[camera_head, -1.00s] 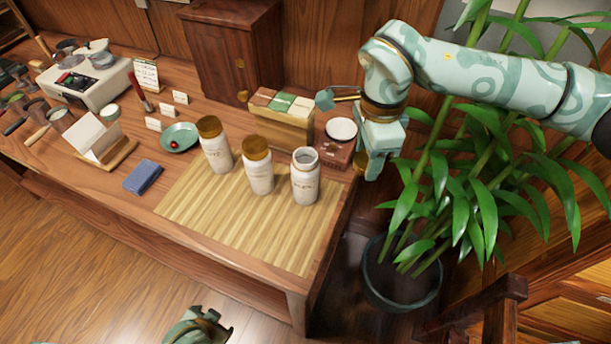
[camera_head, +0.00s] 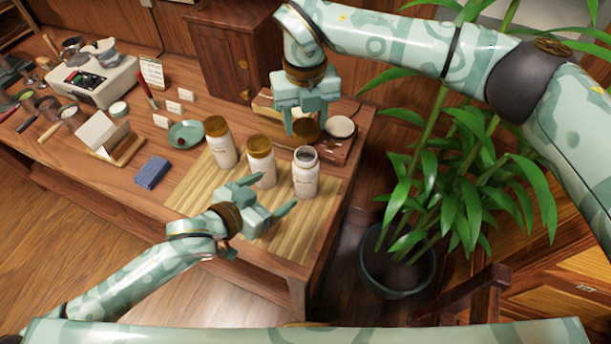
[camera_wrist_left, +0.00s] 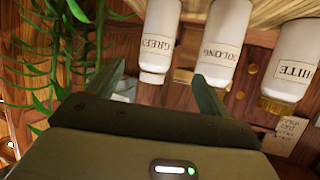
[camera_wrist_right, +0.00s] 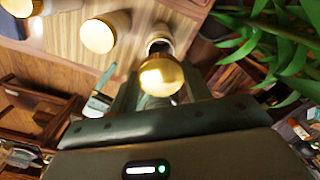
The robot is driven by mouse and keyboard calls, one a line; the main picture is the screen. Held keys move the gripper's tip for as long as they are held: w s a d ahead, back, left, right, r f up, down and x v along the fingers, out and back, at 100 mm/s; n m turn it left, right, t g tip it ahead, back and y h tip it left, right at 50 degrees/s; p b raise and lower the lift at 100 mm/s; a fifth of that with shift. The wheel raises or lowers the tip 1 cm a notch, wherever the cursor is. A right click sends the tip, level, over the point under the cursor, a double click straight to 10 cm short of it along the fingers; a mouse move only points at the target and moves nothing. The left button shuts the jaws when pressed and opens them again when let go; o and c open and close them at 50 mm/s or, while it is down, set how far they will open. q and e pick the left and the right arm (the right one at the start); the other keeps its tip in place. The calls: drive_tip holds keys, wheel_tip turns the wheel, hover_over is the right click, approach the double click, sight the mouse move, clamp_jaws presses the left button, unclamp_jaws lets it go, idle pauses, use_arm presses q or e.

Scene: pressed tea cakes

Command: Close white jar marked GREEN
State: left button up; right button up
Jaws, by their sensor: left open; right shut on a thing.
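The white jar marked GREEN (camera_head: 306,174) stands upright and uncovered at the right end of the bamboo mat (camera_head: 215,200). Its label shows in the left wrist view (camera_wrist_left: 159,38). My right gripper (camera_head: 305,118) is shut on a gold-brown lid (camera_head: 306,131), above and behind the jar, apart from its mouth. In the right wrist view the lid (camera_wrist_right: 161,75) partly covers the jar (camera_wrist_right: 160,38). My left gripper (camera_head: 268,194) is open and empty, low in front of the jars, its fingers pointing toward the GREEN jar without visibly gripping it.
The lidded OOLONG jar (camera_head: 261,163) stands just left of the GREEN jar, close to my left fingers. The lidded WHITE jar (camera_head: 220,145) is farther left. A teal saucer (camera_head: 186,134) and blue cloth (camera_head: 152,172) lie left. A plant (camera_head: 440,190) stands right of the table.

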sight(298, 176)
use_arm(q)
drive_tip(key=shift+d+h, duration=0.15)
drive_tip(key=shift+h, duration=0.15)
drive_tip(key=x, duration=1.2)
drive_tip(key=shift+f, duration=0.1)
drive_tip(key=c, duration=1.5)
use_arm(e)
drive_tip(key=shift+f, duration=2.5)
drive_tip(key=shift+f, duration=0.85)
drive_tip(key=shift+f, duration=0.55)
